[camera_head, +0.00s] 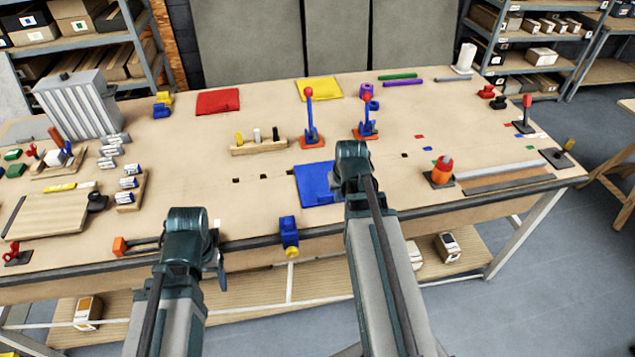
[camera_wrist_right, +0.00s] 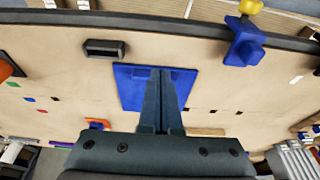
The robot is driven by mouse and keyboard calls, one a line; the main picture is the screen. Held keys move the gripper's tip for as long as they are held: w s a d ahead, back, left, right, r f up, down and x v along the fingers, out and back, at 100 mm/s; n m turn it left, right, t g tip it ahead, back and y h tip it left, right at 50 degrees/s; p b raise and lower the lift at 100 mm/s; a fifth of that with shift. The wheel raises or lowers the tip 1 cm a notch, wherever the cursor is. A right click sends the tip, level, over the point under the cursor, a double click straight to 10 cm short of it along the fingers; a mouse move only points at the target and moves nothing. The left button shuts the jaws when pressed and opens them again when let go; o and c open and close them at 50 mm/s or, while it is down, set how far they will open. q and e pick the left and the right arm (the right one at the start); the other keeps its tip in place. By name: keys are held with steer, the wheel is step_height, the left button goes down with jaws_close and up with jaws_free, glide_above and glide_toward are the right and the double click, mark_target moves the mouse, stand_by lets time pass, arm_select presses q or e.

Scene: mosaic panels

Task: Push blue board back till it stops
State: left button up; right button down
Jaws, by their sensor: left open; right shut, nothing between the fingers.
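The blue board (camera_head: 313,184) lies flat on the workbench near its front edge, left of my right wrist. In the right wrist view the board (camera_wrist_right: 130,88) shows under and on both sides of my right gripper (camera_wrist_right: 162,73). The right gripper is shut with nothing between its fingers. Its fingertips are over the board, near a raised blue strip; I cannot tell whether they touch. In the head view my right arm covers the board's right side. My left gripper (camera_head: 217,262) is open and empty at the bench's front edge, left of the board, mostly hidden by its wrist.
A blue clamp (camera_head: 289,234) with a yellow knob sits on the front edge. Behind the board are a wooden peg rack (camera_head: 258,147) and two red-topped levers (camera_head: 310,120) (camera_head: 367,118). Red (camera_head: 218,101) and yellow (camera_head: 319,89) panels lie farther back.

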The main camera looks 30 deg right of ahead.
steer(key=b+x, duration=1)
steer(key=shift+f, duration=0.2)
steer(key=w, duration=0.2)
steer(key=shift+w+d+r, duration=0.2)
steer(key=shift+w+d, duration=0.3)
steer(key=shift+w, duration=0.4)
